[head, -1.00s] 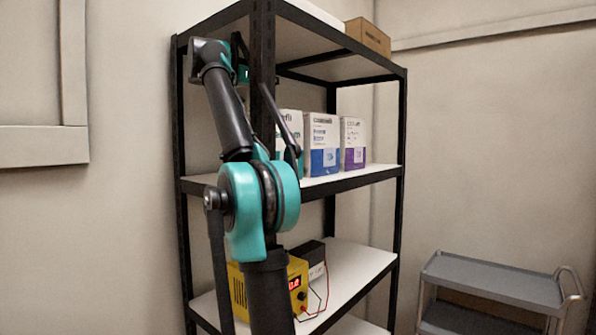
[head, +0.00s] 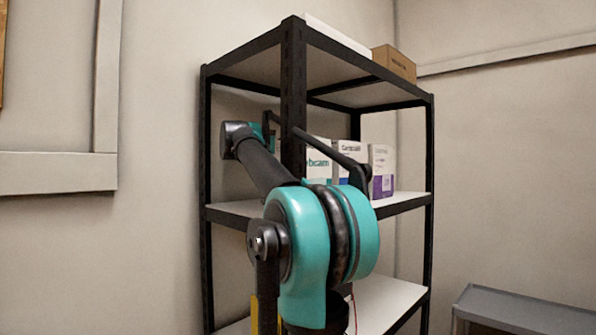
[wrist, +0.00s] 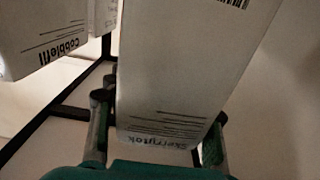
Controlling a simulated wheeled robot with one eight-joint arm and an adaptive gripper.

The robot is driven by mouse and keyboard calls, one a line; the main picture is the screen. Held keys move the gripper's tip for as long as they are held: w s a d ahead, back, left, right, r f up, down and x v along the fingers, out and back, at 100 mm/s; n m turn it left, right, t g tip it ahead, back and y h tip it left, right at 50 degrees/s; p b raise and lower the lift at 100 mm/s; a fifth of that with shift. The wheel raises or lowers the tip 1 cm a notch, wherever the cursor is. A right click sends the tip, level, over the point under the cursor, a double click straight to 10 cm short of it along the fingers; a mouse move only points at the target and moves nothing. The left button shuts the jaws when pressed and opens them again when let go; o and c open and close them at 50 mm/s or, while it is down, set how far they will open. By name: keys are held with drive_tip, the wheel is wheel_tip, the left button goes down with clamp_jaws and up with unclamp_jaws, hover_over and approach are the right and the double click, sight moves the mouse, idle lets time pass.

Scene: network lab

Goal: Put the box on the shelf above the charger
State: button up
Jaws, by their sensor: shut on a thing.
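My gripper (wrist: 160,108) is shut on a white box (wrist: 190,60) with small dark print, its fingers on either side of the box in the wrist view. In the head view the gripper end is mostly hidden behind the rack's front post, just above the middle shelf (head: 408,201), and I cannot make out the held box there. Only a yellow sliver of the charger (head: 254,316) shows on the lower shelf (head: 395,296); my arm hides the rest. The middle shelf is the board above it.
White boxes stand on the middle shelf, one with a purple patch (head: 382,172). Another white box (wrist: 45,35) is close at left in the wrist view. The black front post (head: 293,95) stands beside my arm. A brown carton (head: 394,62) is on top; a grey cart (head: 520,312) stands right.

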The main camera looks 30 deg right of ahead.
wheel_tip(320, 180, down, 7)
idle(0.5)
drive_tip(key=o, duration=1.3)
drive_tip(key=shift+f, duration=0.1)
drive_tip(key=shift+c, duration=0.2)
drive_tip(key=v, duration=1.2)
